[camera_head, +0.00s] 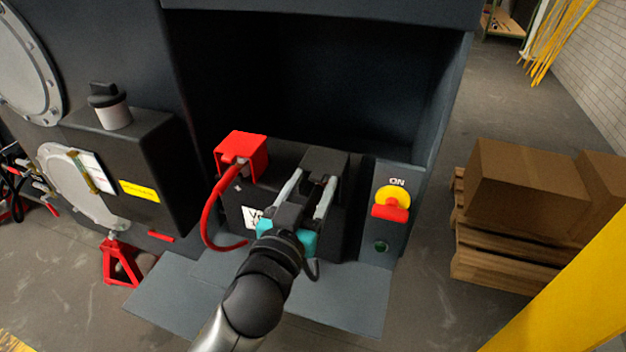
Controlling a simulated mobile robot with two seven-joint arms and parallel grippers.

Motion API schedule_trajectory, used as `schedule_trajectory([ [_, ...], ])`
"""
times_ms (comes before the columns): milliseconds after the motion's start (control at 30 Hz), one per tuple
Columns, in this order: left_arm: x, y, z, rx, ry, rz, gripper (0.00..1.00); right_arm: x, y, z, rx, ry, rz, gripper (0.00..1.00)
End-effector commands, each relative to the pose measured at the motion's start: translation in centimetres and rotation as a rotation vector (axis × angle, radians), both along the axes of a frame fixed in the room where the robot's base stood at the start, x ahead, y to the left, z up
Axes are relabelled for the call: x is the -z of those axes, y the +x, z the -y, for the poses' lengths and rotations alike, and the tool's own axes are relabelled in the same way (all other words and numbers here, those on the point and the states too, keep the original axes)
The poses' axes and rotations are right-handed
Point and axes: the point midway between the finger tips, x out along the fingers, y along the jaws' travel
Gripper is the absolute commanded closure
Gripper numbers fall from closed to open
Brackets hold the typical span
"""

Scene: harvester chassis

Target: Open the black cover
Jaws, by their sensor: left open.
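The black cover (326,160) sits at the right end of the dark battery (284,158), inside the open bay. My left gripper (315,177) reaches in from the bottom, with its two grey fingers spread apart. The fingertips are at the near part of the black cover, one to each side of its front. I cannot tell whether they touch it. The gripper and its wrist hide part of the cover and the battery's front. The cover appears down. My right gripper is not in view.
A red cover (241,155) with a red cable (209,212) stands at the battery's left end. To the right is a panel with a red and yellow switch (392,201) marked ON. Bay walls stand behind and right. Cardboard boxes (527,178) rest on pallets farther right.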

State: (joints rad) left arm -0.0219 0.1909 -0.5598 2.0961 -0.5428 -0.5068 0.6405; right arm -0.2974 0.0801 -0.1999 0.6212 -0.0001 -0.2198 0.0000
Motion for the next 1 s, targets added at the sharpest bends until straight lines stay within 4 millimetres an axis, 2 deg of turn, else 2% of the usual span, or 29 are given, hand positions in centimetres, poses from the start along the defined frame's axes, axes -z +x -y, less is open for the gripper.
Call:
schedule_trajectory([
  [167, 0.01, -0.01, 0.0, 0.0, 0.0, 0.0, 0.41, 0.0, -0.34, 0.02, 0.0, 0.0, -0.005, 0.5],
  [700, 0.02, 0.0, 0.0, 0.0, 0.001, 0.0, 1.0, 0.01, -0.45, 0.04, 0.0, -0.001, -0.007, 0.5],
  [1000, 0.01, 0.01, 0.01, 0.0, 0.001, 0.0, 1.0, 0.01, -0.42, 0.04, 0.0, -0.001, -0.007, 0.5],
])
